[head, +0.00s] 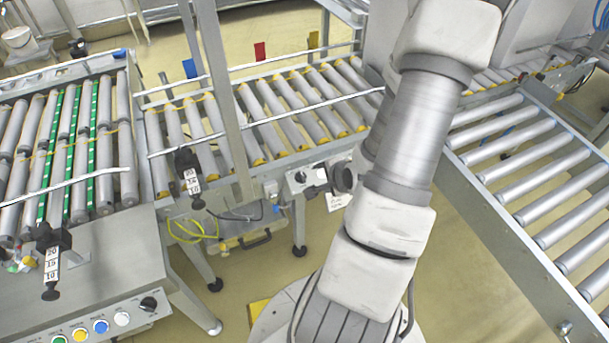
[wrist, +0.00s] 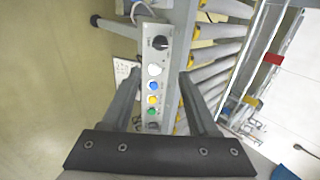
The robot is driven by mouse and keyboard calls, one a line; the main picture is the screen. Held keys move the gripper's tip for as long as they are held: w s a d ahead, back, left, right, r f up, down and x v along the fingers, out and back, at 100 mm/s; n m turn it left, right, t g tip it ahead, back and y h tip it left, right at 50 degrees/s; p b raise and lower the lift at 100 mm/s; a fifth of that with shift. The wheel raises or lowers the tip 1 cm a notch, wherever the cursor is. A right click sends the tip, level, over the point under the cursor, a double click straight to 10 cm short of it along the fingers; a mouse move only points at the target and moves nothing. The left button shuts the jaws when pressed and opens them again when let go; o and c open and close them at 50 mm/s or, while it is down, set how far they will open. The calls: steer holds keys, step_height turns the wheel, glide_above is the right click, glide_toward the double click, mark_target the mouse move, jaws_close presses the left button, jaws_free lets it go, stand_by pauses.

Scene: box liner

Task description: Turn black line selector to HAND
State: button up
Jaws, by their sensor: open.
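A black selector knob (wrist: 160,43) sits at the far end of a narrow grey control panel (wrist: 146,78) in the wrist view. Its label and pointer are too small to read. White, blue, yellow and green buttons run down the panel nearer to me. My gripper (wrist: 160,74) is open and empty, its fingers on either side of the panel, with the knob beyond the fingertips. Whether they touch anything is unclear. In the head view a black knob (head: 300,177) shows on the middle conveyor's side, left of my arm, which hides part of that panel.
Another panel with a black knob (head: 148,304) and coloured buttons is on the left bench front. A roller conveyor (head: 270,105) runs behind the middle panel; another (head: 545,180) stands at right. Black-handled stops (head: 190,178) jut from the left frames. Open floor lies between.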

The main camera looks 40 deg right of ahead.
mark_target(303, 177)
steer(key=b+x, duration=0.9)
steer(key=x, duration=0.8)
steer(key=shift+w+d, duration=0.1)
jaws_close()
